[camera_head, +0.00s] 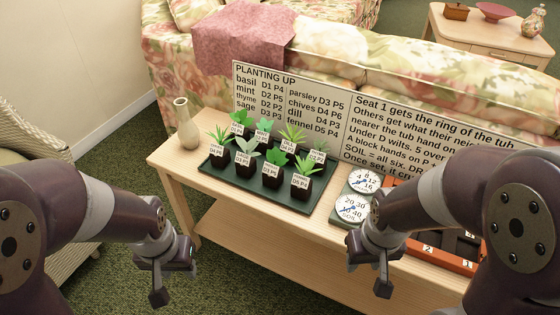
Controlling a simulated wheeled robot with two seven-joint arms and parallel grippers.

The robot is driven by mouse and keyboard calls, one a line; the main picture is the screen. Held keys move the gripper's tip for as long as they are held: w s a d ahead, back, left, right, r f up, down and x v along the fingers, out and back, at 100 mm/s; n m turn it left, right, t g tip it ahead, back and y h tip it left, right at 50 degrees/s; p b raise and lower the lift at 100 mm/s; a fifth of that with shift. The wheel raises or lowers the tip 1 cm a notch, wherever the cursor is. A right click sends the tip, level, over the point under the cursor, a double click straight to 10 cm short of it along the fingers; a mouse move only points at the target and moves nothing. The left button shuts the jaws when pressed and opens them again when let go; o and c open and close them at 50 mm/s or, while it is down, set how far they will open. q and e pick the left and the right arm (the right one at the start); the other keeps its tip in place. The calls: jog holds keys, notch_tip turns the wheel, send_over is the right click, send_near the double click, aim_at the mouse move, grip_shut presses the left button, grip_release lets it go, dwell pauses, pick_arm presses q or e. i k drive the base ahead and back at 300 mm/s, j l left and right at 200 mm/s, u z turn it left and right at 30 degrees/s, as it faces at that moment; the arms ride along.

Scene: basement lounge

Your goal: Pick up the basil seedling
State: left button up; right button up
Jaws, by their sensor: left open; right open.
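Several small potted seedlings in dark pots stand in two rows on a dark green tray (318,192) on the light wooden table. Each has a small white tag with tiny print. A sign (290,110) behind lists basil as "D1 P4". The tags are too small for me to tell surely which seedling is basil. One broad-leaved seedling (239,117) stands at the back left of the tray. My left gripper (173,279) is open and empty, in front of the table's left end. My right gripper (368,277) is open and empty, in front of the table, right of the tray.
A cream vase (186,124) stands left of the tray. Two dials (351,208) stand right of it, then an orange compartmented box (436,257), partly hidden by my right arm. A floral sofa (330,52) is behind. A lower shelf (262,246) juts out below the tabletop.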

aim_at(239, 130)
jog(key=i+j+z, duration=0.1)
jog(key=z, duration=0.3)
jog(key=i+j+z, duration=0.15)
jog(key=z, duration=0.25)
jog(key=j+z, duration=0.2)
jog(key=z, duration=0.2)
jog(key=i+j+z, duration=0.1)
jog(key=j+z, duration=0.15)
jog(key=z, duration=0.15)
